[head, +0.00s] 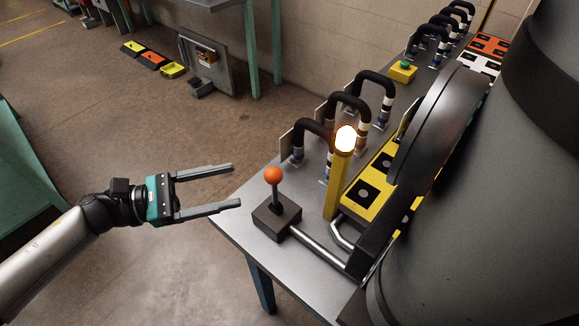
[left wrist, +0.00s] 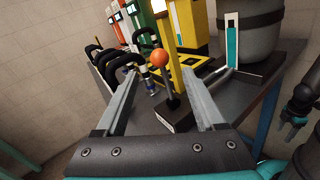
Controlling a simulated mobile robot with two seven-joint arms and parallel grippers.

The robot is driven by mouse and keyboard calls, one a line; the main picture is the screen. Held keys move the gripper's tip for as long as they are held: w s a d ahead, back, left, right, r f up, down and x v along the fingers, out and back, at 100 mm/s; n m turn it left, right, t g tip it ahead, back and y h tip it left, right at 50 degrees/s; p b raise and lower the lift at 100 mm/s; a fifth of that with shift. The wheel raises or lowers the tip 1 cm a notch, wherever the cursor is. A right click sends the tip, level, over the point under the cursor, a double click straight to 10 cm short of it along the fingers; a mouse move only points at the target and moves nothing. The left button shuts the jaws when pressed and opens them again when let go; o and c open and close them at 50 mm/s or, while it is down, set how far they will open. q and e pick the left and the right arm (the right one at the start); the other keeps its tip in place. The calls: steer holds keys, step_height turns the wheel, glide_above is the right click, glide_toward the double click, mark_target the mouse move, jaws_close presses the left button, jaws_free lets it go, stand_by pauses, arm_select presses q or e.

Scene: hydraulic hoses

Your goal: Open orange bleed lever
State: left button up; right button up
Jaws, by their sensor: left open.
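The orange bleed lever (head: 274,176) has a round orange knob on a grey stem. It stands roughly upright on a dark block (head: 277,217) near the table's front left corner. In the left wrist view the orange knob (left wrist: 159,57) shows ahead, in the gap between my fingers. My left gripper (head: 237,186) is open and empty, left of the lever and apart from it. Its two long grey fingers point toward the lever. My right gripper is not clearly visible in the head view; in the left wrist view a dark gripper (left wrist: 292,122) shows at the right edge, its jaws too small to judge.
Several black hoses (head: 345,103) stand in a row behind the lever. A yellow post (head: 337,185) with a lit lamp (head: 346,139) rises right of it. A metal pipe (head: 318,245) runs from the block.

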mark_target(274, 189)
arm_select(q)
steer(key=p+x, duration=0.2)
steer(key=x, duration=1)
steer(key=shift+d, duration=0.2)
steer(key=shift+w+f, duration=0.1)
steer(key=shift+w, duration=0.05)
jaws_close()
stand_by(0.7)
